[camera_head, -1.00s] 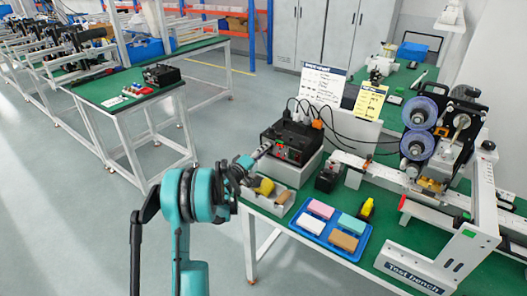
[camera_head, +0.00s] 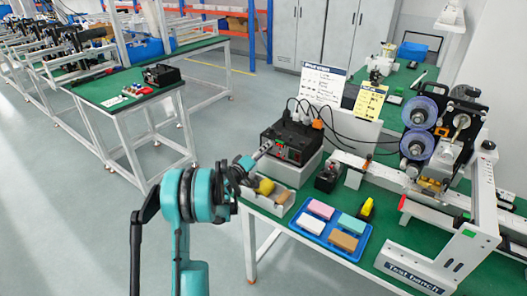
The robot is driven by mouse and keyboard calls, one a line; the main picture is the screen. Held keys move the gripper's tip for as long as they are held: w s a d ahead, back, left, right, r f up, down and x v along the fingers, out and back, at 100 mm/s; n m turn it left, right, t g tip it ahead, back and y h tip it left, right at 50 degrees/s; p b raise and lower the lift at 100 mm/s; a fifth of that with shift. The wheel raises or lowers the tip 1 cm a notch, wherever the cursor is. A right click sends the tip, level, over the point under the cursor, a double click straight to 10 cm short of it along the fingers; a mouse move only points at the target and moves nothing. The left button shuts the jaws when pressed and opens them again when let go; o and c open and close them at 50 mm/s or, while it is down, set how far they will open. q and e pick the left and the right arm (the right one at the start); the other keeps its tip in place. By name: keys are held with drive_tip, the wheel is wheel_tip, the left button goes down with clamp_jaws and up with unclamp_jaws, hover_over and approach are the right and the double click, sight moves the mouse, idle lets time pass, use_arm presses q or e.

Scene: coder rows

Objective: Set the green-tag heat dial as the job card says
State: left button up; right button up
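A black control box (camera_head: 292,133) stands on a pale stand at the left end of the green-topped bench. Its front has small coloured marks, one of them green. The heat dials are too small or hidden to read. My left gripper (camera_head: 267,146) reaches up to the left part of the box front, at or very near it. Its fingers are too small to tell whether they are shut on a dial. A white card (camera_head: 322,82) with printed lines stands behind the box, and a yellow card (camera_head: 370,101) is to its right. Their text is unreadable. My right gripper is not in view.
A grey bin (camera_head: 286,207) with a yellow item sits just below my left gripper. A blue tray (camera_head: 300,229) with several coloured blocks is in front. Cables run behind the box.

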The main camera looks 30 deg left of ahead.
use_arm(q)
drive_tip(key=shift+s, duration=0.1)
drive_tip(key=s, duration=0.8)
drive_tip(key=s+a, duration=0.1)
drive_tip(key=s, duration=0.2)
drive_tip(key=shift+s, duration=0.4)
drive_tip(key=s+d+r+m+g+h, duration=0.1)
drive_tip(key=s+d+r+m+g, duration=0.2)
drive_tip(key=d, duration=0.8)
drive_tip(key=s+d+m+g+h, duration=0.1)
drive_tip(key=s+d+m+g, duration=0.25)
drive_tip(key=d, duration=0.85)
drive_tip(key=s+d+f+m+g+y, duration=0.1)
drive_tip(key=s+d+m+g, duration=0.1)
drive_tip(key=s, duration=0.8)
drive_tip(key=s+d+f+m+g+y, duration=0.2)
drive_tip(key=s+d, duration=0.1)
drive_tip(key=s, duration=0.7)
drive_tip(key=shift+d+y, duration=0.3)
drive_tip(key=shift+d, duration=0.05)
drive_tip(key=shift+m, duration=0.25)
